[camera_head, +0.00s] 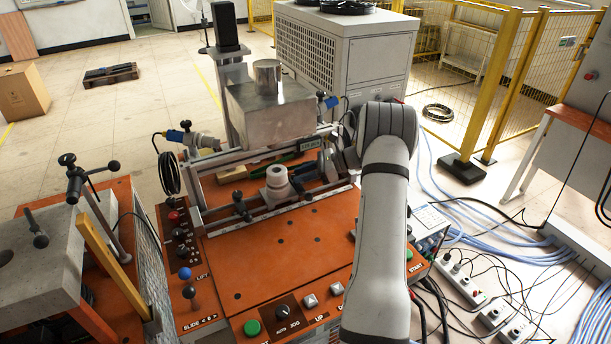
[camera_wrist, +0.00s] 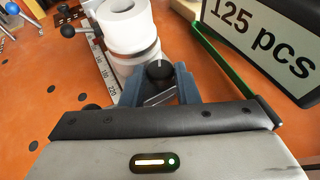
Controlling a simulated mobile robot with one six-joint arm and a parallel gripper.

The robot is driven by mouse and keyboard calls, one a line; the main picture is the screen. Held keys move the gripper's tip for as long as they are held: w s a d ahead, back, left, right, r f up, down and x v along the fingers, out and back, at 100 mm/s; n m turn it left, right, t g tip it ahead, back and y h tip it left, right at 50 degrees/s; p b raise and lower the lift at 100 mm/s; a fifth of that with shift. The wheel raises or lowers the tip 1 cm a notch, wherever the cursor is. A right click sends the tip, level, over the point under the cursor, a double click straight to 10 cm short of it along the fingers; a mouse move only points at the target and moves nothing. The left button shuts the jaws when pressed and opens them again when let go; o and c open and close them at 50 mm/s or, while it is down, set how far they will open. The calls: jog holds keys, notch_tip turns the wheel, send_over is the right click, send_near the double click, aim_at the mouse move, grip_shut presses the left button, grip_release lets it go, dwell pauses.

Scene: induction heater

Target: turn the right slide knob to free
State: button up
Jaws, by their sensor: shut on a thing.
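The right slide knob (camera_wrist: 160,69) is a small black round knob with a pale mark on top, seen in the wrist view. The two blue-grey fingers of my gripper (camera_wrist: 160,86) stand on either side of it and are shut on it. In the head view my gripper (camera_head: 327,166) is at the right end of the slide rail (camera_head: 287,205), where it hides this knob. The left slide knob (camera_head: 240,203) is a black handle on the front rail, also seen in the wrist view (camera_wrist: 68,31).
A white ringed cylinder (camera_head: 277,183) stands close left of my gripper, between the rails. A "125 pcs" sign (camera_wrist: 265,45) is close on the right in the wrist view. A metal block (camera_head: 268,108) hangs above. The orange top (camera_head: 290,250) in front is mostly clear.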

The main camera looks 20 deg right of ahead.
jog(key=shift+w+n+g+y, duration=0.15)
jog(key=shift+n+g+y, duration=0.15)
jog(key=shift+n+g, duration=0.4)
jog(key=shift+r, duration=0.1)
jog(key=o, duration=0.9)
jog(key=shift+o, duration=0.2)
jog(key=shift+b+v, duration=0.85)
jog(key=shift+v, duration=3.1)
